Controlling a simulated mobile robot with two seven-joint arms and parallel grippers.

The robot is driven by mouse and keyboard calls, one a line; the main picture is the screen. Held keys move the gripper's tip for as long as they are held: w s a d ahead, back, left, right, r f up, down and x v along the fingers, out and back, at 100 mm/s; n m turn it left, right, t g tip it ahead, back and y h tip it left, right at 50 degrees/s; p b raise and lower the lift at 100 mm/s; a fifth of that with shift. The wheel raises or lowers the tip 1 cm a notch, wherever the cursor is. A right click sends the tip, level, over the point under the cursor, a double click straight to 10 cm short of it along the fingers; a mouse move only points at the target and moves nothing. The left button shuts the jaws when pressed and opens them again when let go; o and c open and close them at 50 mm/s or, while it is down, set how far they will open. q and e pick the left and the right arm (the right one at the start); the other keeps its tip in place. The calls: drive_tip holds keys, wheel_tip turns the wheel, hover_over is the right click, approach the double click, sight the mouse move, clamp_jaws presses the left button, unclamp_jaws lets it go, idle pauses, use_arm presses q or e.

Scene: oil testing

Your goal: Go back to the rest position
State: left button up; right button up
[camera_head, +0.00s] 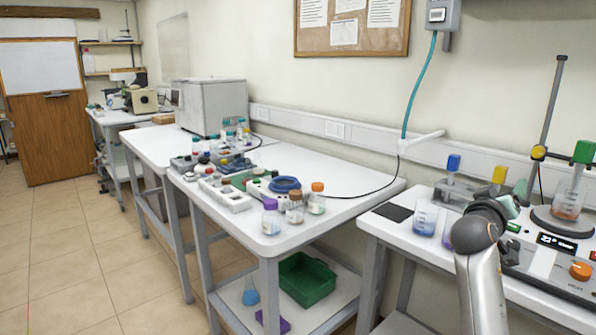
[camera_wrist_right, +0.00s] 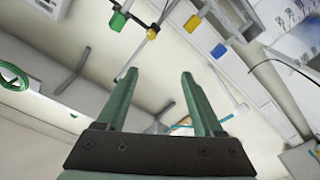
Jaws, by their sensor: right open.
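My right arm rises at the lower right of the head view, and a small teal part of its right gripper (camera_head: 509,206) shows beyond the dark wrist joint, in front of the right bench. In the right wrist view the right gripper (camera_wrist_right: 158,84) has its two green fingers spread apart, with nothing between them. That view is tilted, with pale wall and bench shapes beyond the fingers. My left gripper is not in view.
The right bench holds a beaker with blue liquid (camera_head: 425,218), a stirrer (camera_head: 556,246) with a beaker (camera_head: 569,202) on it, and a tall stand (camera_head: 551,110). The middle table (camera_head: 345,205) carries several bottles. A green crate (camera_head: 304,281) sits below. The tiled floor at left is clear.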

drive_tip(key=s+a+f+n+y+p, duration=0.2)
drive_tip(key=s+a+f+y, duration=0.15)
drive_tip(key=f, duration=0.55)
drive_tip(key=s+a+f+n+y+p, duration=0.1)
drive_tip(key=s+a+f+n+y, duration=0.2)
drive_tip(key=f, duration=0.7)
drive_tip(key=s+a+f+n+y+p, duration=0.1)
drive_tip(key=s+a+f+y+p, duration=0.15)
drive_tip(key=a+f, duration=0.45)
use_arm(q)
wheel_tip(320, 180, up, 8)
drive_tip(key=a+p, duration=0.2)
drive_tip(key=p, duration=0.2)
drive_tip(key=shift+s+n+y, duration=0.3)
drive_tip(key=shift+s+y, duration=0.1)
use_arm(e)
drive_tip(key=s+a+f+g+y, duration=0.1)
drive_tip(key=s+a+f+y, duration=0.1)
drive_tip(key=s, duration=0.6)
drive_tip(key=s+a+f+m+g+y, duration=0.1)
drive_tip(key=s+a+f+y, duration=0.1)
drive_tip(key=s+a+f, duration=0.3)
drive_tip(key=s+a+f+g+y, duration=0.1)
drive_tip(key=s+a+f, duration=0.3)
drive_tip(key=s, duration=0.9)
wheel_tip(320, 180, down, 3)
drive_tip(key=shift+s+r+m+g+y, duration=0.15)
drive_tip(key=shift+m+g+y, duration=0.2)
drive_tip(key=shift+y, duration=0.55)
